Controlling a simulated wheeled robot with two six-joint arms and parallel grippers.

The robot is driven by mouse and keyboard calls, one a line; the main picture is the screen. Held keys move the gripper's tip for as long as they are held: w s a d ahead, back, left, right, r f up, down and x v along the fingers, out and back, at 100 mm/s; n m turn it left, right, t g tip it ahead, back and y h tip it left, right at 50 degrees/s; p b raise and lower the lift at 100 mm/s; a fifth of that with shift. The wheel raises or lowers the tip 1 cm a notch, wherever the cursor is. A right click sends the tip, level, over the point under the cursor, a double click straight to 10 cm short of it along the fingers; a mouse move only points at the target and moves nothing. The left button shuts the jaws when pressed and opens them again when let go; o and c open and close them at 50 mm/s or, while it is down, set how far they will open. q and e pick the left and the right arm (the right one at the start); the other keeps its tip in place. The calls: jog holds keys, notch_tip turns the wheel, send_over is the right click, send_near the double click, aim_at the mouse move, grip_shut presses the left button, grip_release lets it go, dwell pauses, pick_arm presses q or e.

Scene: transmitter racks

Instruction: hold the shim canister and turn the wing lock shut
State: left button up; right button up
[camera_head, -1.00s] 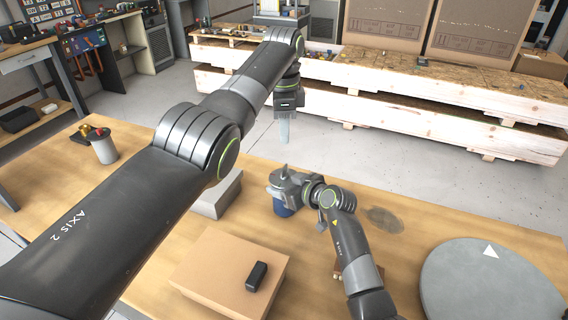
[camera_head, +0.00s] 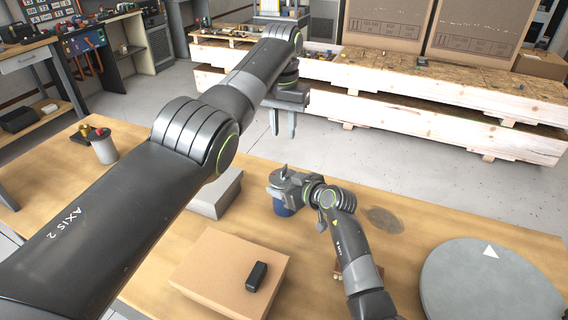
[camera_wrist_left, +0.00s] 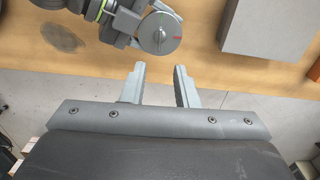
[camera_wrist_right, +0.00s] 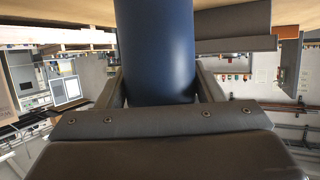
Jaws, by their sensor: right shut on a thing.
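The shim canister (camera_head: 282,208) stands upright on the wooden table, with a dark blue body and a grey lid. In the left wrist view the wing lock (camera_wrist_left: 159,36) shows on top of the round lid, near a red mark. My right gripper (camera_wrist_right: 158,88) is shut around the blue body, one finger on each side. My left gripper (camera_head: 283,133) is open and empty, pointing down. It is raised beyond the canister in the head view; in the left wrist view its parted fingers (camera_wrist_left: 160,72) are just below the lid, apart from it.
A grey block (camera_head: 217,197) stands left of the canister. A cardboard box (camera_head: 215,275) with a small black object (camera_head: 257,276) on it is nearer. A grey round disc (camera_head: 470,290) with a white triangle lies at right. A grey cup (camera_head: 104,150) stands at far left.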

aim_at(284, 167)
pick_arm(q)
notch_tip(284, 167, down, 11)
jog(key=shift+f, duration=0.2)
dwell(0.3)
grip_shut()
